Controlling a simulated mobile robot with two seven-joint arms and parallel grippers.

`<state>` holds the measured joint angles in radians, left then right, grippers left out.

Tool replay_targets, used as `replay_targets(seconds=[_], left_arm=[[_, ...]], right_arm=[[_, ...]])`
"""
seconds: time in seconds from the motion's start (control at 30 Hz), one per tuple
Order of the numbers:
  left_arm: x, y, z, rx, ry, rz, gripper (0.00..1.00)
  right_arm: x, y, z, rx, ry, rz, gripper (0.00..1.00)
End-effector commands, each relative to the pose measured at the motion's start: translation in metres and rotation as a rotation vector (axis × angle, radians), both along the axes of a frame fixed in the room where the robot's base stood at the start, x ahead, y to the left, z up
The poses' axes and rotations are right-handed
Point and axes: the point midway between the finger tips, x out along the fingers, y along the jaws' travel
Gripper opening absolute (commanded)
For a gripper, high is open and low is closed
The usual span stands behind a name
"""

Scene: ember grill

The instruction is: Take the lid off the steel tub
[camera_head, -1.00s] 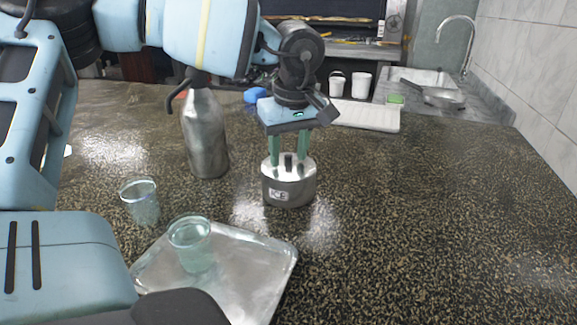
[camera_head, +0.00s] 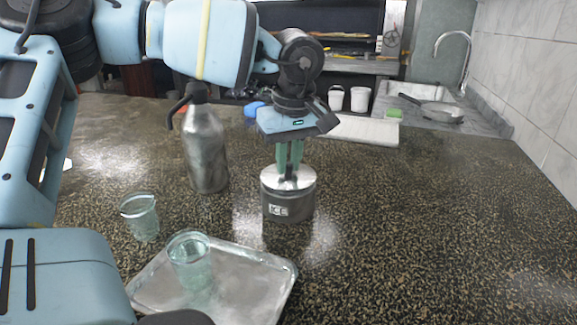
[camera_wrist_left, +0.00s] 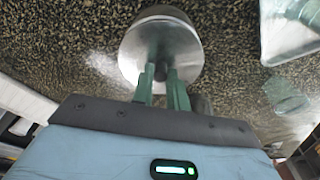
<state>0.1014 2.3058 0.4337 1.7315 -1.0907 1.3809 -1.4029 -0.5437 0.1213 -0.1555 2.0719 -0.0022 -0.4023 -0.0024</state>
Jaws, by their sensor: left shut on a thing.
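The steel tub (camera_head: 289,208) is a short grey cylinder marked ICE, upright on the dark speckled counter. Its shiny round lid (camera_head: 271,181) sits on top, with no clear gap visible between them. My left gripper (camera_head: 289,172) points down from above, its green fingers shut on the lid's dark knob. In the left wrist view the fingers (camera_wrist_left: 162,85) close around the knob over the lid (camera_wrist_left: 135,55). The knob is partly hidden by the fingers. My right gripper is not in view.
A steel bottle (camera_head: 206,150) stands left of the tub. A metal tray (camera_head: 250,275) with a clear glass (camera_head: 189,260) is in front, and another glass (camera_head: 140,217) stands to its left. A white board (camera_head: 360,130) lies behind. The counter at right is clear.

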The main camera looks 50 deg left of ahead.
Motion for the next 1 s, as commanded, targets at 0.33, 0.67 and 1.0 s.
replay_targets(seconds=[0.33,0.67,1.0], left_arm=[[-0.028,0.008,0.026,-0.004,-0.002,-0.002,0.00],[-0.076,0.024,0.031,-0.003,-0.004,-0.004,0.00],[-0.116,0.038,0.035,-0.003,-0.003,-0.001,0.00]], right_arm=[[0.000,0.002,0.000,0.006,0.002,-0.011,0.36],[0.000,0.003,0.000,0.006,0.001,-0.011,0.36],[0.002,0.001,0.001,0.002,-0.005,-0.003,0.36]])
